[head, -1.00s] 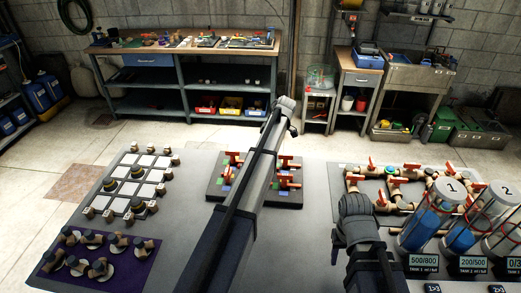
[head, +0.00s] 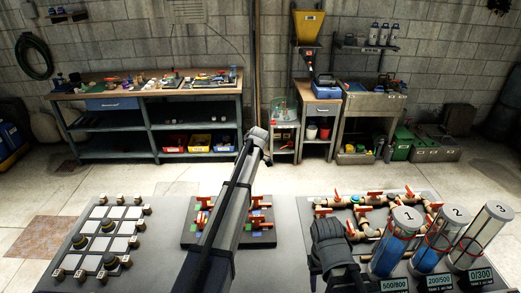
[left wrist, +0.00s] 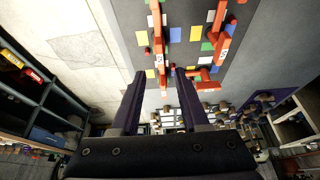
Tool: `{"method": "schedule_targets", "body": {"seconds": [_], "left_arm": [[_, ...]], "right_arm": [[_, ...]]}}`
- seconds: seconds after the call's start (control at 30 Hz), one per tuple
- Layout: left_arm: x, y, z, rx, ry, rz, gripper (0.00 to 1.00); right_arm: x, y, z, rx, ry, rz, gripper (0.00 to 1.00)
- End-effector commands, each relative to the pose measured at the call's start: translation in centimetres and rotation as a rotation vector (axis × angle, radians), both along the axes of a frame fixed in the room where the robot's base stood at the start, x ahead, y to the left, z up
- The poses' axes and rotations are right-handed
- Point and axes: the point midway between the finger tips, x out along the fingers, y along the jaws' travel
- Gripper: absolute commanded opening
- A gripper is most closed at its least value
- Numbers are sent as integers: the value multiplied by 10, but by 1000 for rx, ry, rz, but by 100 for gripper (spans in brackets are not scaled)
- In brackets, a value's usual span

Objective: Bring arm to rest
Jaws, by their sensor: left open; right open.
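My left arm (head: 222,215) rises across the middle of the head view, in front of the board with red levers (head: 262,238). Its gripper is not clear there. In the left wrist view my left gripper (left wrist: 160,88) is open, with nothing between its two dark fingers. The board with red levers and coloured squares (left wrist: 228,50) lies beyond the fingertips, apart from them. My right gripper (head: 328,240) is at the lower right of the head view, in front of the pipe board (head: 318,203). Its fingers are hard to make out.
A grid board with dark knobs (head: 104,232) is on the table at left. Clear tubes numbered 1 (head: 398,240), 2 (head: 447,235) and 3 (head: 489,235) stand at right, close to my right arm. A workbench (head: 150,92) and a sink unit (head: 372,105) stand against the back wall.

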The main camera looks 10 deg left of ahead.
Motion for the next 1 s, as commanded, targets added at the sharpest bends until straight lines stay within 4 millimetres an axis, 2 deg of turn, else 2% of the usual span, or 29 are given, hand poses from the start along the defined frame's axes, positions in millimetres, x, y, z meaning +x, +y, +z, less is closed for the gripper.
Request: {"method": "schedule_targets", "body": {"seconds": [0.07,0.17,0.27,0.4,0.6,0.7,0.8,0.9,1.0], "left_arm": [[-4,-4,-1,-5,6,-20,45],[-26,-26,-3,-30,38,-133,45],[-65,-65,-8,-78,102,-366,45],[-134,-125,-15,-157,212,-793,45],[-234,-189,-24,-243,348,-1405,45],[-276,-210,-27,-269,400,-1668,45],[-308,-224,-29,-284,437,-1875,45],[-328,-232,-30,-292,460,-2015,45],[-338,-236,-30,-295,473,-2094,45]], "right_arm": [[0,0,0,0,0,0,50],[0,0,-2,0,0,0,50],[0,0,-4,0,0,0,50],[0,0,-7,0,0,0,50],[0,0,-11,0,0,0,50],[0,0,-13,0,0,-1,50],[0,0,-14,0,0,-1,50],[0,0,-15,0,0,-1,50],[0,0,-15,0,0,-1,50]]}}
